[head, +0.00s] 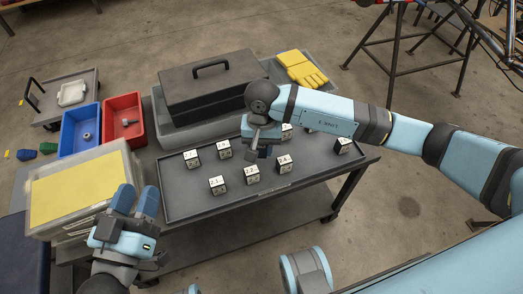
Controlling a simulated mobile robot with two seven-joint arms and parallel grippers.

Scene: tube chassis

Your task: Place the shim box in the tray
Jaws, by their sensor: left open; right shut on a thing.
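Several small white-and-black shim boxes with printed numbers stand in the dark shallow tray (188,203) on the cart. They include one at the front left (217,185), one in the middle (251,175) and one at the far right (343,146). My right gripper (262,150) points down over the back middle of the tray. It is shut on a shim box that is mostly hidden by the gripper; I cannot tell whether it touches the tray. My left gripper (136,201) is open and empty, left of the tray beside the yellow-topped case.
A black toolbox (210,85) on a grey bin stands behind the tray, with yellow gloves (301,69) to its right. Blue (80,130) and red (122,120) bins and a yellow-topped case (80,188) stand left. The tray's front right is clear.

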